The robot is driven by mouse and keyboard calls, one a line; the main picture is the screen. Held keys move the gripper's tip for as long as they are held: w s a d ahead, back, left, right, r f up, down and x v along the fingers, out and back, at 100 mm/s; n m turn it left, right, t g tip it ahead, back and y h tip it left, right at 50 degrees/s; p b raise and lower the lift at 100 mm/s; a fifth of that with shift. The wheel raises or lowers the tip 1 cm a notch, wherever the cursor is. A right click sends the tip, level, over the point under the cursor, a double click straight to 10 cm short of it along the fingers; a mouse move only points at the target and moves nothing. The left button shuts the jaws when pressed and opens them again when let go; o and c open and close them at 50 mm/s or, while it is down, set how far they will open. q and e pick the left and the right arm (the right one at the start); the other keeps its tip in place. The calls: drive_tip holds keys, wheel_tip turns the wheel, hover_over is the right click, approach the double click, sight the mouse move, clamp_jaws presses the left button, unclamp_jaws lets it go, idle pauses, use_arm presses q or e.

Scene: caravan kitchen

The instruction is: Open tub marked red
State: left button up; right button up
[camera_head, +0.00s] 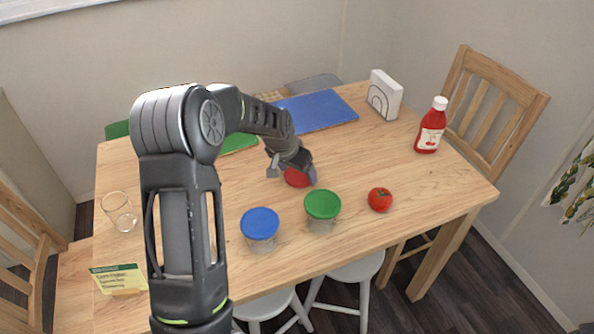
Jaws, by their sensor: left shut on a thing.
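A red round lid (297,179) is at the middle of the table, partly covered by my left gripper (289,171). My left gripper reaches down onto it from above and is shut on it. I cannot make out a tub body under the red lid. A tub with a blue lid (260,223) and a tub with a green lid (322,205) stand upright near the table's front edge, with clear bodies and lids on. My right gripper is not in view.
On the wooden table (400,160) are a tomato (380,199), a ketchup bottle (431,126), a napkin holder (384,95), a blue mat (318,111), a green mat (238,143), a glass (119,211) and a card (118,280). The right middle of the table is clear.

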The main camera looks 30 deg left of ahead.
use_arm(q)
drive_tip(key=shift+f, duration=0.2)
drive_tip(key=o, duration=1.5)
drive_tip(key=shift+r, duration=0.1)
drive_tip(key=shift+r, duration=0.1)
drive_tip(key=v, duration=1.2)
